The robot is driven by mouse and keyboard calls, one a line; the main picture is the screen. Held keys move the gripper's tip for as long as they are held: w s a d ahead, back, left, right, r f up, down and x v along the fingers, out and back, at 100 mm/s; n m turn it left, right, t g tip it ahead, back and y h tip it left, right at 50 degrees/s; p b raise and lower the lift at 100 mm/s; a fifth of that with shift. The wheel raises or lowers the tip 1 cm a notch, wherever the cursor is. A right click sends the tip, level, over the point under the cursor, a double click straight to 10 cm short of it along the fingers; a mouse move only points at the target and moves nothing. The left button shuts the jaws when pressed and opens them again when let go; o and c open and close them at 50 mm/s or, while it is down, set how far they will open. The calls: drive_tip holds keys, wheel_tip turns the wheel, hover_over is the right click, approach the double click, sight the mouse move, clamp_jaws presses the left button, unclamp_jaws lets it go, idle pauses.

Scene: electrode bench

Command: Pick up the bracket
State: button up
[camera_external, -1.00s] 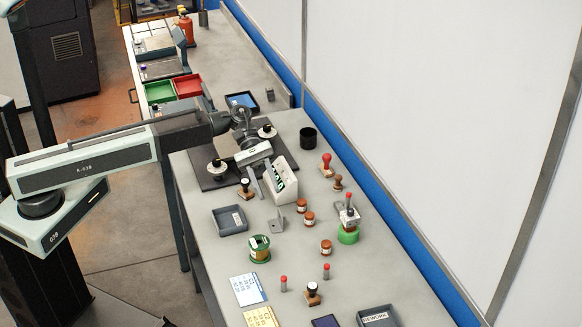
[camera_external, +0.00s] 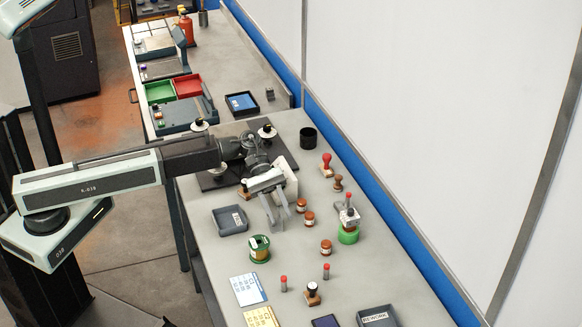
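The bracket (camera_external: 279,226) is a small grey angled piece standing on the grey bench. Only a little of it shows, below and between the fingers of my gripper (camera_external: 280,216). My gripper points down over it with its two fingers apart, one on each side in the picture. Whether a finger touches the bracket cannot be told from this view.
A dark grey tray (camera_external: 230,220) lies left of my gripper. Orange-brown jars (camera_external: 308,219) stand close on the right. A green spool (camera_external: 259,248) is in front. The bench between spool and jars is clear.

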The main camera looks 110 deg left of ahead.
sight(279, 225)
clamp_jaws()
idle(0.3)
wheel_tip(279, 225, up, 2)
drive_tip(key=shift+p, duration=1.15)
wheel_tip(279, 225, up, 2)
drive_tip(key=shift+r+p, duration=0.25)
drive_tip(key=shift+p, duration=0.95)
drive_tip(key=s+d, duration=0.2)
drive_tip(key=s, duration=0.2)
drive_tip(key=s+d, duration=0.2)
drive_tip(key=s, duration=0.3)
drive_tip(key=s+d, duration=0.3)
drive_tip(key=s, duration=0.2)
drive_tip(key=shift+s+r, duration=0.2)
drive_tip(key=shift+r, duration=0.05)
